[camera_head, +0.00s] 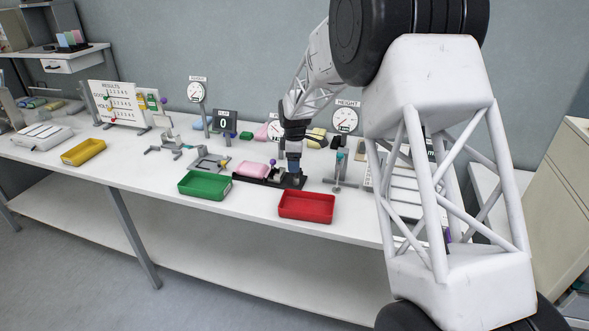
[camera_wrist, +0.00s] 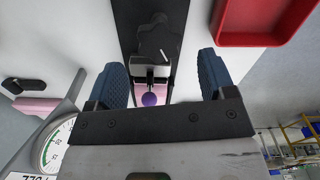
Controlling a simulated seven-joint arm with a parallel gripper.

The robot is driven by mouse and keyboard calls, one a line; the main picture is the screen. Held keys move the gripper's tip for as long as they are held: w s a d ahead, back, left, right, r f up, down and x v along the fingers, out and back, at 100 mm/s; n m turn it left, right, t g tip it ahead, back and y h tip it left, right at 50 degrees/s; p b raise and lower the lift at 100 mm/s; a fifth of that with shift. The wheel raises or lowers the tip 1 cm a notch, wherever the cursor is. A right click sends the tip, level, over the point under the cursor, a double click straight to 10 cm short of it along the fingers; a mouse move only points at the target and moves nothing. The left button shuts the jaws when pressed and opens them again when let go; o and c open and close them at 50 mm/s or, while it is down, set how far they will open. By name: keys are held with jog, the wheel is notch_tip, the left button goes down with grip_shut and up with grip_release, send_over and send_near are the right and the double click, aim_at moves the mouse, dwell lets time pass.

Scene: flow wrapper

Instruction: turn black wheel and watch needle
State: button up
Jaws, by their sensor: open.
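The black wheel (camera_wrist: 158,38), a lobed knob with a white mark, sits on a dark fixture (camera_wrist: 127,12) in the wrist view. My gripper (camera_wrist: 160,62) is open, with one blue finger on each side of the picture and the wheel ahead between and beyond the tips. No contact with the wheel shows. In the head view my gripper (camera_head: 293,170) is over the right end of the fixture (camera_head: 245,180) and hides most of the wheel. A round white dial (camera_wrist: 55,150) with a green arc is cut off in the wrist view; its needle is not clear.
A purple ball (camera_wrist: 150,99) on a stem stands between my fingers in the wrist view. A pink block (camera_head: 253,169) lies on the fixture. A red tray (camera_head: 306,206) and a green tray (camera_head: 205,185) are close by. A HEIGHT dial (camera_head: 345,120) stands behind.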

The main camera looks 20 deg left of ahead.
aim_at(296, 177)
jog(key=shift+f, duration=1.7)
jog(key=c, duration=0.9)
